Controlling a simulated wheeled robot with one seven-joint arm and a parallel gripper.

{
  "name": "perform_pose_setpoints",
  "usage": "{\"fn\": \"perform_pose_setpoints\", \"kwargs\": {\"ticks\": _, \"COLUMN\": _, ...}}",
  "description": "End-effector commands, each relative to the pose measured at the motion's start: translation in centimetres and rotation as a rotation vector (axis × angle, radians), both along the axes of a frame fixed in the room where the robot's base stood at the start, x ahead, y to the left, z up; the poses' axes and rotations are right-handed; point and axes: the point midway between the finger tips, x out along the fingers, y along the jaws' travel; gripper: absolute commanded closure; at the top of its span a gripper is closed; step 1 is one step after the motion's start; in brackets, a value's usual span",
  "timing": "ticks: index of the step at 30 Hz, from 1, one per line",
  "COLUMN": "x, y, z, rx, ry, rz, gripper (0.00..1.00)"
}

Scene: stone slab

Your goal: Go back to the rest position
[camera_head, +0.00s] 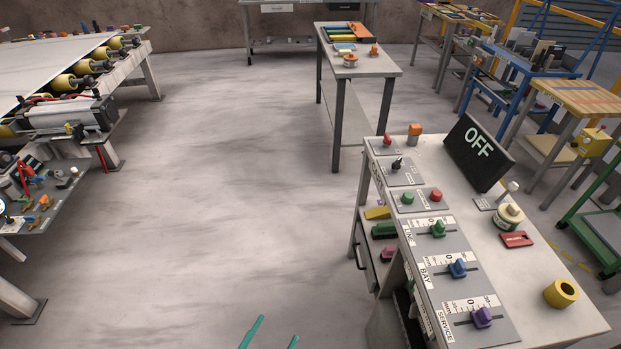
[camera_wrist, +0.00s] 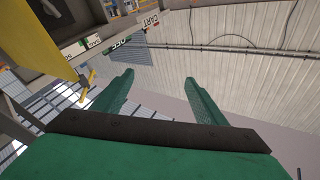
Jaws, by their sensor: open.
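My gripper (camera_head: 271,334) shows in the head view only as two teal fingertips at the bottom edge, over bare floor and left of the control bench (camera_head: 540,275). In the wrist view my gripper (camera_wrist: 160,98) has its two green fingers spread wide apart with nothing between them. It is open and empty, and touches nothing that I can see. The rest of my arm is hidden below the head view.
The bench carries green, blue and purple sliders, buttons, a black OFF sign (camera_head: 478,152) and a yellow ring (camera_head: 561,293). A roller conveyor (camera_head: 50,75) stands at left, a narrow table (camera_head: 375,65) at the back. The floor (camera_head: 200,190) between is clear.

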Motion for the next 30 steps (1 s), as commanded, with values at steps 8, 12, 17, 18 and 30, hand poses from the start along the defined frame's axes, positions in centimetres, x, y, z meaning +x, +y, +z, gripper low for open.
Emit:
{"fn": "perform_pose_setpoints", "kwargs": {"ticks": 8, "x": -7.0, "y": 0.3, "z": 0.6, "rx": -0.108, "ry": 0.158, "rz": 0.180, "gripper": 0.34}}
{"fn": "perform_pose_setpoints", "kwargs": {"ticks": 12, "x": -11.0, "y": -1.7, "z": 0.2, "rx": -0.127, "ry": 0.269, "rz": 0.269, "gripper": 0.34}}
{"fn": "perform_pose_setpoints", "kwargs": {"ticks": 17, "x": -14.7, "y": -4.7, "z": 0.6, "rx": -0.164, "ry": 0.392, "rz": 0.370, "gripper": 0.34}}
{"fn": "perform_pose_setpoints", "kwargs": {"ticks": 18, "x": -15.4, "y": -5.4, "z": 0.9, "rx": -0.175, "ry": 0.417, "rz": 0.394, "gripper": 0.34}}
{"fn": "perform_pose_setpoints", "kwargs": {"ticks": 30, "x": -17.6, "y": -9.0, "z": 2.6, "rx": -0.242, "ry": 0.539, "rz": 0.491, "gripper": 0.34}}
